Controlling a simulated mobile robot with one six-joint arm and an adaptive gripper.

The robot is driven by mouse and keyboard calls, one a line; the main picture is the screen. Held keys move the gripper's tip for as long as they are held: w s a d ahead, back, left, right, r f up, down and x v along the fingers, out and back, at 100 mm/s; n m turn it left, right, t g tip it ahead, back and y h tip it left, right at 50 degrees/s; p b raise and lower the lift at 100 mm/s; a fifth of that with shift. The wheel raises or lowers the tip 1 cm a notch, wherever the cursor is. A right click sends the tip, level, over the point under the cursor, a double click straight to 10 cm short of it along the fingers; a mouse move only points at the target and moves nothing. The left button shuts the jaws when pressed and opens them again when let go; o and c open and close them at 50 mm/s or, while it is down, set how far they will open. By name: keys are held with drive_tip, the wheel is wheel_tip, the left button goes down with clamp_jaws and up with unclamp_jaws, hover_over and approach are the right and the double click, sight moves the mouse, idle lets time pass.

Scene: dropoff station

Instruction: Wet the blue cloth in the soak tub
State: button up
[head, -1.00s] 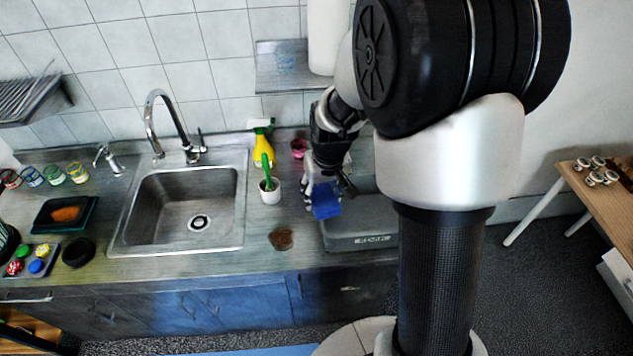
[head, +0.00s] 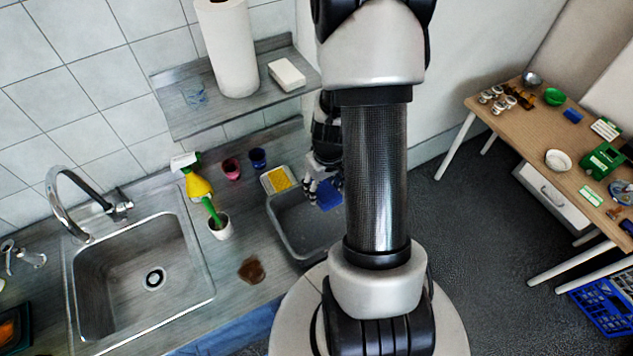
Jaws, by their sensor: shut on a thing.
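The blue cloth (head: 329,195) hangs from my gripper (head: 322,180), whose fingers are shut on it. The soak tub, a grey open bin (head: 283,238), stands at the right end of the counter. The cloth appears over the tub's far right part. I cannot tell its height or whether it touches what is inside. My arm hides the tub's right side and part of the gripper.
A sink (head: 140,270) lies left of the tub. A shelf (head: 180,118) hangs above. A wooden table (head: 540,135) stands right.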

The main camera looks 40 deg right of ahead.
sight(322, 197)
drive_tip(key=shift+s+f+b, duration=0.15)
drive_tip(key=shift+f+b, duration=0.35)
drive_tip(key=shift+f, duration=0.25)
wheel_tip(322, 197, down, 4)
drive_tip(key=b, duration=0.2)
drive_tip(key=shift+r+b, duration=0.25)
drive_tip(key=shift+b, duration=0.1)
wheel_tip(322, 197, down, 8)
drive_tip(key=b, duration=0.8)
drive_tip(key=shift+r, duration=0.25)
drive_tip(key=shift+r, duration=0.15)
drive_tip(key=shift+r+p, duration=4.2)
drive_tip(key=shift+r, duration=1.3)
drive_tip(key=shift+r+p, duration=1.4)
drive_tip(key=shift+r, duration=0.65)
drive_tip(key=shift+a+f, duration=0.1)
